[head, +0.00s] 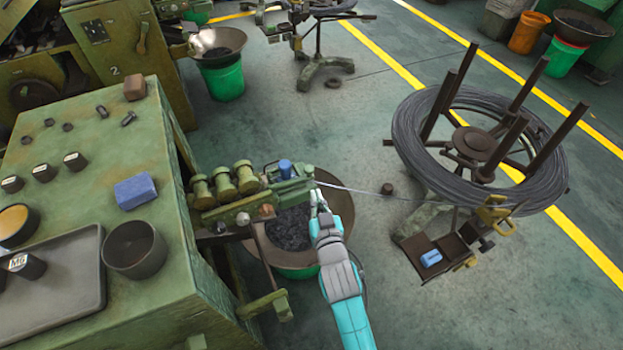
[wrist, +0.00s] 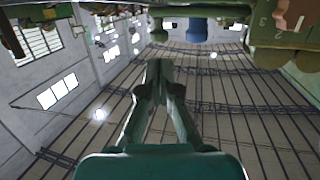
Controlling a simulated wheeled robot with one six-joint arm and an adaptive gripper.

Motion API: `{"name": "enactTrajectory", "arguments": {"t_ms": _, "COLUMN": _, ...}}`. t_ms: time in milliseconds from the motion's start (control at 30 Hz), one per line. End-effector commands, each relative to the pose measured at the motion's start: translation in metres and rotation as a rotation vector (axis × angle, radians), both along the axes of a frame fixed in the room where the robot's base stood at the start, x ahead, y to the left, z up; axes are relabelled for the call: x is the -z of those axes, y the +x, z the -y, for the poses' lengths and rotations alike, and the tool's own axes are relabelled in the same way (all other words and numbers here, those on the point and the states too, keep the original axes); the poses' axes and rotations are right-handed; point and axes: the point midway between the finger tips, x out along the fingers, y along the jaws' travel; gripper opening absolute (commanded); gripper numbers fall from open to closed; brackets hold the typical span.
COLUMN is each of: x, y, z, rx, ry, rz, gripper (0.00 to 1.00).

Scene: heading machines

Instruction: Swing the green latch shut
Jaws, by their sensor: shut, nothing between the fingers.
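A small green part (head: 308,171), which looks like the latch, sits at the right end of the roller unit on the machine's side, beside a blue knob (head: 285,166). Its exact shape and how far it stands open are too small to tell. My gripper (head: 318,196) is just below and right of it, with its fingertips close; I cannot tell if they touch. In the wrist view my gripper (wrist: 160,68) is shut and empty, its fingers together. A green bar (wrist: 215,11) and the blue knob (wrist: 197,29) show at the top edge there.
The green machine (head: 150,235) fills the left, with several rollers (head: 224,181) on its side. A dark pan (head: 265,242) with dark pieces lies below my gripper. A wire coil (head: 415,150) stands at right, its wire running to the rollers.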

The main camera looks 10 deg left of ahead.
Motion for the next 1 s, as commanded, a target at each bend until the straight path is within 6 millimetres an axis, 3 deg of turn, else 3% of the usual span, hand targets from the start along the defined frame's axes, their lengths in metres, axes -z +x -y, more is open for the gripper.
{"name": "enactTrajectory", "arguments": {"t_ms": 200, "x": 0.005, "y": 0.037, "z": -0.014, "rx": 0.0, "ry": 0.002, "rz": -0.001, "gripper": 0.0}}
{"name": "enactTrajectory", "arguments": {"t_ms": 400, "x": 0.009, "y": 0.059, "z": -0.022, "rx": 0.0, "ry": 0.001, "rz": 0.0, "gripper": 0.0}}
{"name": "enactTrajectory", "arguments": {"t_ms": 1000, "x": 0.011, "y": 0.07, "z": -0.026, "rx": 0.001, "ry": 0.001, "rz": 0.0, "gripper": 0.0}}
